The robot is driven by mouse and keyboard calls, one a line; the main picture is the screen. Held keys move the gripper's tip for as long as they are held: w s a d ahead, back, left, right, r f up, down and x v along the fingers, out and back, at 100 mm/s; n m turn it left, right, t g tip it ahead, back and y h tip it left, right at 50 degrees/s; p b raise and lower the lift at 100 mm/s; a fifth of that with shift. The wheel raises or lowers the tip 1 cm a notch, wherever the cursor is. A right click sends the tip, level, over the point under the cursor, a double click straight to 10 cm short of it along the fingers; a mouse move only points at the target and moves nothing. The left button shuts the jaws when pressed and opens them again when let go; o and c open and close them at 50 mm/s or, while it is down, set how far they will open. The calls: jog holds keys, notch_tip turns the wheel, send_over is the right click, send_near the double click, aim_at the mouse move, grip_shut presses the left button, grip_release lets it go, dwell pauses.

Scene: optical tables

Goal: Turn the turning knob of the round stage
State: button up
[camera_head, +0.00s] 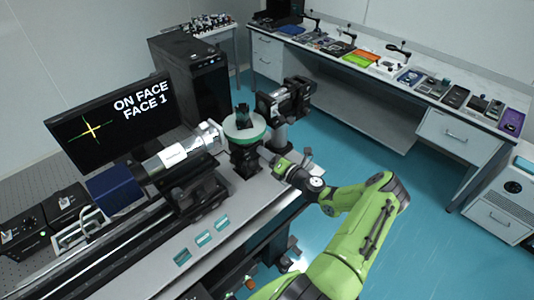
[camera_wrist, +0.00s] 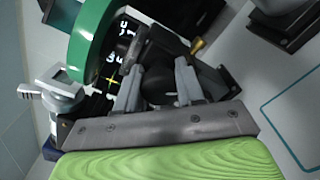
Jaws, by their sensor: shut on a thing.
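The round stage (camera_head: 246,133) has a green rim and a pale top with a dark piece (camera_head: 242,115) standing on it. It sits on a black mount at the end of the optical setup. In the wrist view its green rim (camera_wrist: 94,42) shows at the upper left. My gripper (camera_head: 267,156) is at the right side of the stage mount, below the rim. In the wrist view my gripper (camera_wrist: 158,78) has its two grey fingers on either side of the dark turning knob (camera_wrist: 158,86) and is shut on it. In the head view the knob is hidden by my gripper.
A silver and black lens tube (camera_head: 172,155) lies left of the stage. Another black mounted device (camera_head: 285,100) stands close behind it. A monitor (camera_head: 112,122) reads "ON FACE FACE 1" with a yellow cross. Three small teal-framed pieces (camera_head: 204,239) lie on the table front.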

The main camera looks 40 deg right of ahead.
dwell(0.3)
jog(key=o, duration=1)
jog(key=shift+o, duration=0.2)
jog(key=shift+s, duration=0.1)
jog(key=s+b, duration=0.2)
jog(key=s, duration=1.3)
jog(key=shift+s+d, duration=0.25)
jog(key=shift+s, duration=0.05)
